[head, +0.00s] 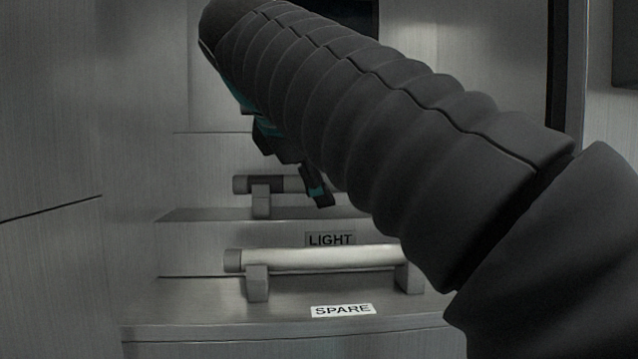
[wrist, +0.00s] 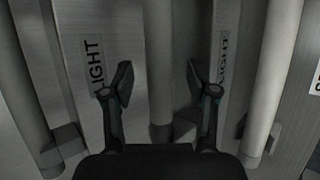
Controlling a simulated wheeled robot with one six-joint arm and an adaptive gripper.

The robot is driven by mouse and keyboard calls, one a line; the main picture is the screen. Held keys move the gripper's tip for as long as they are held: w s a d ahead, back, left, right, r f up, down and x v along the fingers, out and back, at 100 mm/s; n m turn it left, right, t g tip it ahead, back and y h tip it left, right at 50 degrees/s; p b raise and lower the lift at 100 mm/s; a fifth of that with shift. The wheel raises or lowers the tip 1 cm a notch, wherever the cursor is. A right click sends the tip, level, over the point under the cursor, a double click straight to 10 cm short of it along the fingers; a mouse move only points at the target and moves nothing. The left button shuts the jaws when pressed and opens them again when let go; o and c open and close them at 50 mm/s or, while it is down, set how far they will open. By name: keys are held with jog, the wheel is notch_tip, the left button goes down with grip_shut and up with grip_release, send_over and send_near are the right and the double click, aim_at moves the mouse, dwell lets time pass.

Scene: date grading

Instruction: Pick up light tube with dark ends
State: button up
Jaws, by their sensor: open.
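A tube (head: 293,185) lies on a support on the middle step in the head view, above the LIGHT label (head: 330,239). Its left end is grey with a dark band, and my arm hides its right part. In the wrist view a light grey tube (wrist: 158,60) runs lengthwise between the fingers of my gripper (wrist: 160,82). My gripper is open, with one finger on each side of that tube and a gap on both sides. In the head view my gripper (head: 293,168) is at the middle-step tube, mostly behind my arm. Whether the fingers reach tube depth is unclear.
A lighter tube (head: 320,259) rests on two supports on the front step, above the SPARE label (head: 342,310); it shows at right in the wrist view (wrist: 275,75). Another tube (wrist: 25,90) lies at left there. Metal walls (head: 50,130) stand left of the steps.

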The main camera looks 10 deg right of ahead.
jog(key=shift+d, duration=0.15)
grip_shut()
jog(key=shift+r, duration=0.15)
